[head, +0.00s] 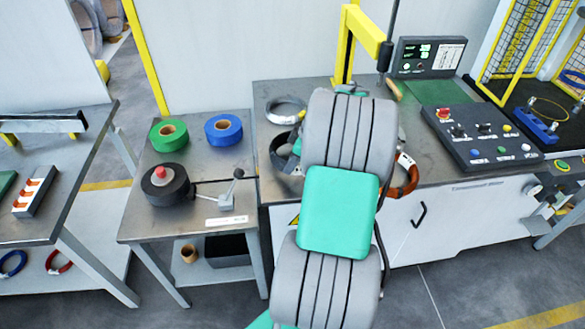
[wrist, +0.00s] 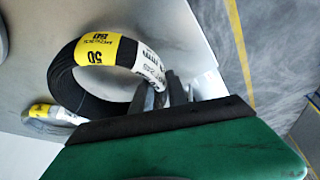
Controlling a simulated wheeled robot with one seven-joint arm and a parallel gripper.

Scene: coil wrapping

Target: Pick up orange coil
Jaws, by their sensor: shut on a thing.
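The orange coil (head: 405,178) shows in the head view just right of my arm, at the bench's front edge, with a white label. Its left part is hidden behind my arm, and it does not show in the wrist view. In the wrist view my gripper (wrist: 168,88) is shut at the right side of a black coil (wrist: 68,88) with a yellow "50" label, close to the bench edge. A black coil also shows left of my arm in the head view (head: 279,153). My gripper is hidden behind my arm in the head view.
A grey coil (head: 287,109) lies farther back on the bench. A side table (head: 190,220) holds green tape (head: 168,136), blue tape (head: 223,130) and a black roll (head: 166,186). A control panel (head: 483,137) stands to the right, and a yellow post (head: 345,45) behind my arm.

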